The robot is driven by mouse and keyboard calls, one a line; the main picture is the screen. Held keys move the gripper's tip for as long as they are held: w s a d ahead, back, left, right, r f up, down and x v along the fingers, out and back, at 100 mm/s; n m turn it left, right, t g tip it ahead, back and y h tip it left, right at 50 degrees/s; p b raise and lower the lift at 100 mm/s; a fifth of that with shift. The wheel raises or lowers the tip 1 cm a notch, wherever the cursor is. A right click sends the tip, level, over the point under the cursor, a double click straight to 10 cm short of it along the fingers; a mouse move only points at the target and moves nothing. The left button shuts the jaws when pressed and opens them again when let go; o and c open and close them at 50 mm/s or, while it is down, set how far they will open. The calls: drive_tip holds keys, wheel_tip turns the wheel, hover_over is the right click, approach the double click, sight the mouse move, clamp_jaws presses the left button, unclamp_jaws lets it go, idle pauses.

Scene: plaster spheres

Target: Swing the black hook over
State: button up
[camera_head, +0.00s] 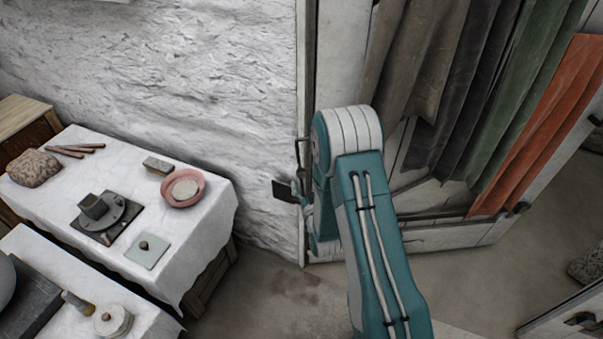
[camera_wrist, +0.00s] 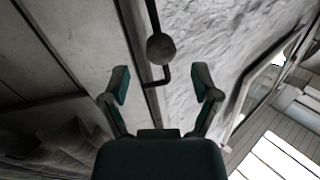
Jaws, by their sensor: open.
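The black hook (camera_wrist: 160,48) shows in the wrist view as a dark rod with a round disc and a short bent end. The bent end lies in the gap between the fingertips of my gripper (camera_wrist: 162,84), and I see no clear contact. The fingers are apart, one on each side of the bent end. In the head view, a dark bent piece (camera_head: 301,151) that looks like the hook shows at the edge of the wall, just left of my arm. My arm hides most of my gripper there.
A cloth-covered table (camera_head: 205,232) at left holds a pink bowl (camera_head: 183,188), a rough stone (camera_head: 33,168) and tools. Grey, green and orange cloths (camera_head: 560,110) hang on a panel at right. The rough white wall (camera_head: 180,70) is close by. Floor (camera_head: 275,300) is clear below.

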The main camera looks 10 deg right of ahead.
sight(302, 176)
drive_tip(key=shift+w+a, duration=0.1)
drive_tip(key=shift+w, duration=2.25)
clamp_jaws()
